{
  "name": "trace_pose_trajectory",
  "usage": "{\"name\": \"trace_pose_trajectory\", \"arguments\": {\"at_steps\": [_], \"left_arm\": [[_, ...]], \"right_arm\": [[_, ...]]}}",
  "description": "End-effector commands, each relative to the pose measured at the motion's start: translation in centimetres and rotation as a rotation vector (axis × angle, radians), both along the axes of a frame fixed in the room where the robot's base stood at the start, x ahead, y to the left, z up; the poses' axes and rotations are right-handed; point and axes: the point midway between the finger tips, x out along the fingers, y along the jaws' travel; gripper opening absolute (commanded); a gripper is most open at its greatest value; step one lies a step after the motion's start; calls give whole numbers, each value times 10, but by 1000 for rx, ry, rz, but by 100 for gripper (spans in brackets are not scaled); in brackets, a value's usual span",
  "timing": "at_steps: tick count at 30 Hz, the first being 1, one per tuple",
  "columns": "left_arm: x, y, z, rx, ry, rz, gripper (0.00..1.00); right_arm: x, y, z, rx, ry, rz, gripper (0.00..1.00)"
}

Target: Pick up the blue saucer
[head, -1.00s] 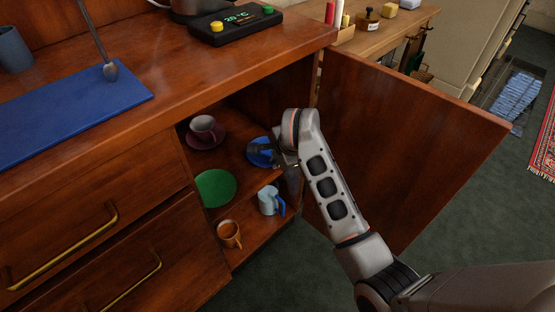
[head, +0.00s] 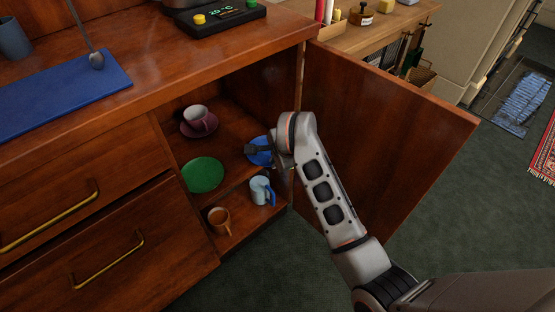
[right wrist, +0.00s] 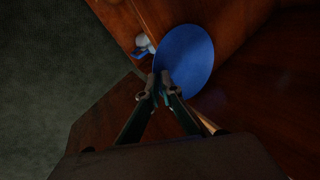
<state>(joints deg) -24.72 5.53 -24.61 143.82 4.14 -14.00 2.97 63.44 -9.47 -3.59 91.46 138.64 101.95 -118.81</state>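The blue saucer (head: 263,159) is at the right side of the open cupboard, partly hidden behind my right gripper (head: 253,149). In the right wrist view the saucer (right wrist: 188,55) is a plain blue disc facing the camera. The fingertips (right wrist: 160,84) are close together at its near rim and look shut on it. Whether the saucer touches the shelf is hard to tell. My left gripper is not in view.
On the shelf are a green plate (head: 203,175) and a pink cup (head: 195,115) on a saucer (head: 207,129). Below stand an orange mug (head: 219,221) and a light blue mug (head: 260,189). The open cupboard door (head: 385,140) stands right of my arm.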

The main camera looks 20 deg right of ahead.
Motion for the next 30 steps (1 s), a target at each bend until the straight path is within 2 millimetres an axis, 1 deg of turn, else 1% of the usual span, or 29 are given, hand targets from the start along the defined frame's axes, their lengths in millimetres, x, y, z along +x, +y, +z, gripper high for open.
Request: {"name": "trace_pose_trajectory", "arguments": {"at_steps": [3,4,5,6,15,19,23,30], "left_arm": [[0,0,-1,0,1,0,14],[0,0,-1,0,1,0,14],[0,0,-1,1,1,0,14],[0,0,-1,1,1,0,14],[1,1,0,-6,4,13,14],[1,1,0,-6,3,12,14],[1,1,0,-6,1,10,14],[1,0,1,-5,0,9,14]], "right_arm": [[-1,0,-2,1,3,0,0],[-1,0,-1,0,3,1,12],[-1,0,-1,0,3,1,20],[-1,0,-1,0,2,1,24],[0,0,0,0,0,1,24],[-3,0,6,0,0,1,24],[-11,0,23,-1,-3,0,24],[-34,-1,66,-2,-4,1,24]]}}
